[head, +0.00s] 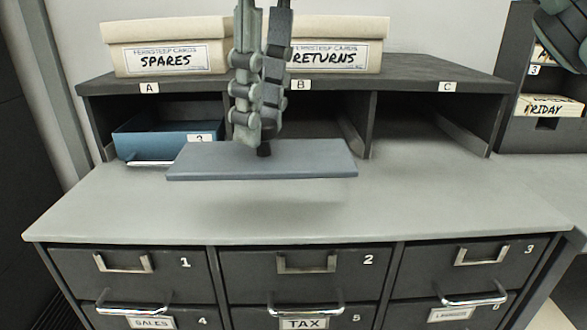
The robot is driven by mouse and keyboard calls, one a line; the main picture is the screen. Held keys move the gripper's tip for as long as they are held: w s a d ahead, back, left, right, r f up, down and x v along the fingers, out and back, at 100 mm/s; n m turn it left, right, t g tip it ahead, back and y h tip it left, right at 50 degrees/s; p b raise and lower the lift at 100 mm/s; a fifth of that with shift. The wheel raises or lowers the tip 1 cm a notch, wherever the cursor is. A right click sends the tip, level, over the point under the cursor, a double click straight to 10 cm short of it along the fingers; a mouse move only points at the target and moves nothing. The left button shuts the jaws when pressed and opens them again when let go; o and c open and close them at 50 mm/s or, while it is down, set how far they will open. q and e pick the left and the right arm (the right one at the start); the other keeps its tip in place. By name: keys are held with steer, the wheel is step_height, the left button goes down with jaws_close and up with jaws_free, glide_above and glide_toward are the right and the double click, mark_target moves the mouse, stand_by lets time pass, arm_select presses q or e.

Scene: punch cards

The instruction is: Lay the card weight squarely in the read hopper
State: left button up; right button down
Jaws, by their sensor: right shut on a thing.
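The card weight (300,160) is a flat blue-grey slab with a small dark knob on top. My right gripper (260,138) points down from the top of the head view and is shut on that knob. The slab hangs roughly level above the grey cabinet top (420,205), with a soft shadow below it. It covers part of the front of the pigeonholes. I cannot make out a read hopper in this view.
A shelf (420,72) has bays marked A, B and C; a blue drawer (150,145) is in bay A. Boxes marked SPARES (165,45) and RETURNS (345,45) stand on it. A dark card rack (545,130) stands at right. The cabinet top's right side is clear.

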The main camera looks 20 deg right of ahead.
steer(key=w+d+f, duration=0.2)
steer(key=d, duration=0.1)
steer(key=w+d+f, duration=0.1)
steer(key=d+f, duration=0.1)
steer(key=d, duration=0.1)
steer(key=w+d+f+p, duration=0.1)
steer(key=w+d+f, duration=0.1)
steer(key=d, duration=0.2)
steer(key=shift+w+f, duration=0.35)
steer(key=shift+f, duration=0.05)
step_height(320, 180, down, 3)
steer(key=shift+f, duration=0.4)
arm_select(q)
steer(key=f, duration=0.1)
steer(key=s+f, duration=0.1)
steer(key=f, duration=0.1)
steer(key=shift+s+d+f, duration=0.1)
steer(key=shift+s+f, duration=0.2)
steer(key=shift+r, duration=0.1)
arm_select(e)
steer(key=shift+f, duration=0.15)
steer(key=c, duration=1.3)
jaws_free()
arm_select(q)
steer(key=shift+r, duration=0.3)
